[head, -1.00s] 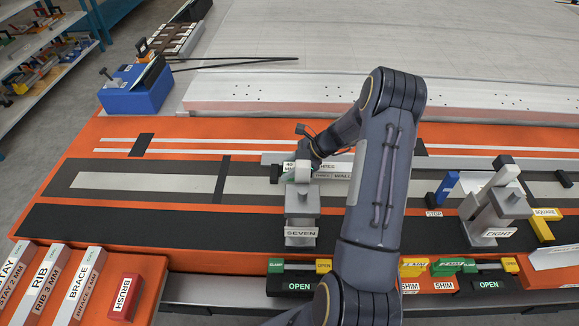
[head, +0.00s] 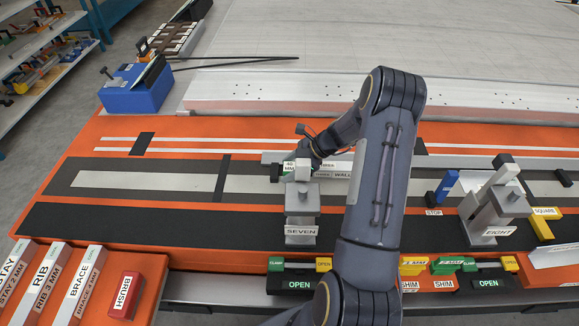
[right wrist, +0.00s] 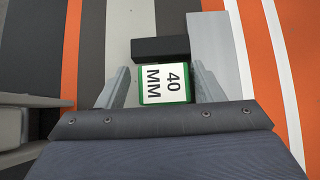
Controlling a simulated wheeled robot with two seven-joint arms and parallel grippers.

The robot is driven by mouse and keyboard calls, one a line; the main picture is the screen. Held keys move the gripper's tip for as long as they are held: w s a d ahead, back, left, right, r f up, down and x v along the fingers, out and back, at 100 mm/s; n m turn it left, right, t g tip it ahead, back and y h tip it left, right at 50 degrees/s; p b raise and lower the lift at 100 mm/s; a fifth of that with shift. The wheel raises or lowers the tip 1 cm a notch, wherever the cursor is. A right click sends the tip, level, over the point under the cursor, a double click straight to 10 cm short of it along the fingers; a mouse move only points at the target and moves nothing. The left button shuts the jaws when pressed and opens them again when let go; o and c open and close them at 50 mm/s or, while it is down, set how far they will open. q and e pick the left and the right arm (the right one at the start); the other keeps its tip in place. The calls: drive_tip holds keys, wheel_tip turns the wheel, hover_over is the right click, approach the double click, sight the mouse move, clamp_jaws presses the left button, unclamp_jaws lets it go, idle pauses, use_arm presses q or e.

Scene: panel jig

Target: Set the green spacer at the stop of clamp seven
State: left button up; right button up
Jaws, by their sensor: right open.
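The green spacer (right wrist: 166,97) has a white top marked 40 MM. In the right wrist view it lies between the fingers of my right gripper (right wrist: 162,84). The fingers are open, with a gap on the left and the right one close beside the spacer. The black stop block (right wrist: 160,48) is at the spacer's far end, and the two appear to meet. In the head view clamp seven (head: 301,208) stands just in front of my right gripper (head: 301,170), which largely hides the spacer. My left gripper is out of view.
Clamp eight (head: 496,212) stands to the right, with a blue block (head: 447,186) beside it. A blue box (head: 137,90) stands at back left. The dark strip left of clamp seven is clear.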

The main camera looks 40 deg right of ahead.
drive_tip(key=p+v, duration=0.1)
drive_tip(key=v, duration=0.2)
drive_tip(key=p+v, duration=0.2)
drive_tip(key=v, duration=0.2)
drive_tip(key=p+v, duration=0.2)
drive_tip(key=v, duration=0.2)
drive_tip(key=shift+w+d+r, duration=0.15)
drive_tip(key=shift+d+r, duration=0.3)
drive_tip(key=shift+s, duration=0.3)
